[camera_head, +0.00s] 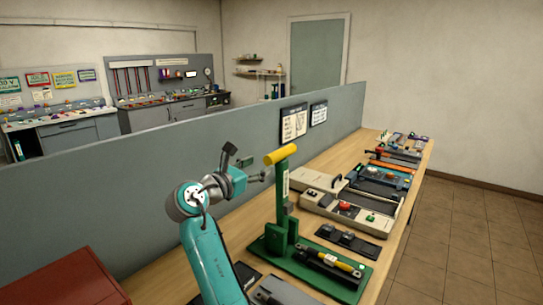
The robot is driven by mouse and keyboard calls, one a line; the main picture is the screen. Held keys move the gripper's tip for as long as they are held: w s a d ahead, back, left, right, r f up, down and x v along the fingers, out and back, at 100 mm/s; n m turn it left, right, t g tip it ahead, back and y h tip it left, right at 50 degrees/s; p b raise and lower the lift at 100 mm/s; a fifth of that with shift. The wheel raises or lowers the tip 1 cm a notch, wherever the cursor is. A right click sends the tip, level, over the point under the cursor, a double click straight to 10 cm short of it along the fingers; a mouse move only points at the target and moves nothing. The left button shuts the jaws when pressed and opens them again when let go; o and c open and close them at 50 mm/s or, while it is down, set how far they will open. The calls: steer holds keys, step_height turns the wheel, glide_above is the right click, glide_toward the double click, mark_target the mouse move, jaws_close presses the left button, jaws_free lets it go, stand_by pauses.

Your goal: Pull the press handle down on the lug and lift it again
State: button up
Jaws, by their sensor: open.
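A green press (281,208) stands upright on the wooden bench, with a long green base (298,276). Its yellow press handle (282,154) is at the top, raised well above the base. A dark bar with a yellow part (334,262) lies along the base; I cannot make out the lug. My gripper (267,173) is open, just left of the press column and a little below the yellow handle. It appears apart from the handle and holds nothing visible. The fingertips are small and partly hard to make out against the column.
A grey partition (150,187) runs along the bench's left side. A beige machine (352,208) and several devices stand farther back on the bench (300,236). A dark plate (348,241) lies right of the press. A red box (65,283) is at the lower left.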

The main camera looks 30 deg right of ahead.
mark_target(277, 156)
steer(key=x, duration=0.9)
steer(key=shift+d, duration=0.25)
jaws_close()
steer(key=shift+w, duration=0.1)
